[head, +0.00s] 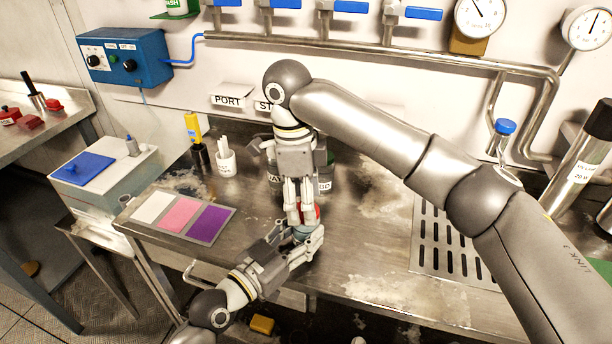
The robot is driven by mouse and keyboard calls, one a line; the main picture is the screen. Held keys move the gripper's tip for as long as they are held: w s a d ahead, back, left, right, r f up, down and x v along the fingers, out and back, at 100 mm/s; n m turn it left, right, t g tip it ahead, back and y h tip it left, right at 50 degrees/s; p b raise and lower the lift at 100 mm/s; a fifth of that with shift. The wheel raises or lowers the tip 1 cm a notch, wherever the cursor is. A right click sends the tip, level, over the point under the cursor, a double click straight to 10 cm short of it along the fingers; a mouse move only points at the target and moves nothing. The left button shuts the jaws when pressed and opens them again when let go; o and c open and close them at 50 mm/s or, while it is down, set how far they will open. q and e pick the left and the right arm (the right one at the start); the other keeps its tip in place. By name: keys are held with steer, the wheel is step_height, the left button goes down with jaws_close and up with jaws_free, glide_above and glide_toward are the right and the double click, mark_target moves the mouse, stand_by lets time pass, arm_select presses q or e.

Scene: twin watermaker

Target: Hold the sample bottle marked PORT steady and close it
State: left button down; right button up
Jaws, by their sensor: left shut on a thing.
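My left gripper (305,247) comes in low from the left and is shut on a small bottle (303,232) at the bench's front edge. Only a bit of its teal side shows between the fingers, and no label on it can be read. A red cap (311,212) is at the top of the bottle. My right gripper (300,218) points down from above, its fingertips at the cap. The fingers hide part of the cap, so I cannot tell whether they grip it or how it sits on the bottle. A sign reading PORT (228,100) stands at the back.
Dark-labelled jars (325,180) stand partly hidden behind my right gripper. A colour card (183,217), a white cup of sticks (225,162) and a yellow-topped tool (195,135) are to the left.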

steer(key=n, duration=0.2)
steer(key=r+n, duration=0.1)
steer(key=n, duration=0.2)
steer(key=shift+a, duration=0.1)
steer(key=n, duration=0.3)
steer(key=r+n, duration=0.1)
steer(key=n, duration=0.2)
steer(key=shift+a, duration=0.1)
steer(key=n, duration=0.4)
steer(key=shift+r, duration=0.35)
steer(key=n, duration=0.3)
steer(key=r+n, duration=0.1)
steer(key=n, duration=0.6)
steer(key=shift+r+n, duration=0.3)
steer(key=n, duration=0.3)
steer(key=r+n, duration=0.1)
steer(key=n, duration=0.2)
steer(key=shift+s+y, duration=0.1)
steer(key=shift+y, duration=0.2)
steer(key=n, duration=0.3)
steer(key=r+n, duration=0.1)
steer(key=n, duration=0.1)
steer(key=shift+d+n, duration=0.3)
steer(key=n, duration=0.5)
steer(key=shift+s+d+r, duration=0.1)
steer(key=shift+d+r, duration=0.05)
steer(key=shift+r, duration=0.2)
